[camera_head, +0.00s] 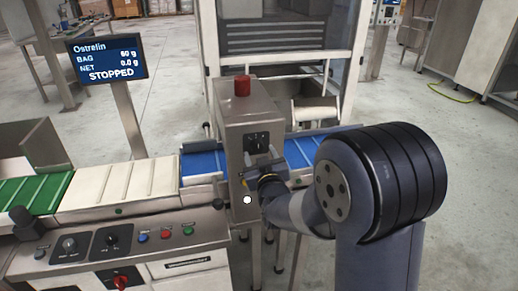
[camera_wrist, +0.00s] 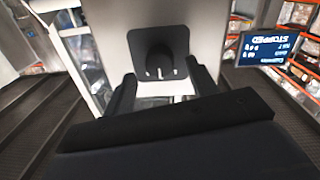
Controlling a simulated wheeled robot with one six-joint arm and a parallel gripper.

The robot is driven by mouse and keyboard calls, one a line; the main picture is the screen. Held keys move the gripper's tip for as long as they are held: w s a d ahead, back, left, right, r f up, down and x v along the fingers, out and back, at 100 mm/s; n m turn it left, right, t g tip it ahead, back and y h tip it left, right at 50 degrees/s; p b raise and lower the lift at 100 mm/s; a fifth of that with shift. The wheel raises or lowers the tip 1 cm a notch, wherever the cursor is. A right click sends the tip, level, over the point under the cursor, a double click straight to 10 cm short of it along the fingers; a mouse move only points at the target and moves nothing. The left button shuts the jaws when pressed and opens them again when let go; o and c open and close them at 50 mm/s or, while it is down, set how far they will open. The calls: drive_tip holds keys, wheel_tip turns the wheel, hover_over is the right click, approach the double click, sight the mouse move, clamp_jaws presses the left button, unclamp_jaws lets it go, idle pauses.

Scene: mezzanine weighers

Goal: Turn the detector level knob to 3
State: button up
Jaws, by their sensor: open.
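The detector is a grey metal box (camera_head: 233,120) with a red lamp (camera_head: 242,85) on top, astride the conveyor. Its black knob panel (camera_head: 257,142) faces me in the head view. In the wrist view, the panel (camera_wrist: 139,40) carries a dark round knob (camera_wrist: 158,58) with small white marks beside it. The knob's setting cannot be read. My gripper (camera_head: 256,174) is close to the detector's front, just below the panel in the head view. In the wrist view my gripper (camera_wrist: 163,88) is open, its fingers on either side below the knob, apparently empty.
A screen (camera_head: 106,60) on a post reads STOPPED. A blue belt (camera_head: 203,163) runs by the detector, with a white belt (camera_head: 120,184) and green belt (camera_head: 30,195) to the left. A control console (camera_head: 130,250) with knobs and buttons stands at front left.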

sight(257, 147)
drive_tip(key=shift+x, duration=1.2)
drive_tip(key=shift+c, duration=0.3)
drive_tip(key=c, duration=0.9)
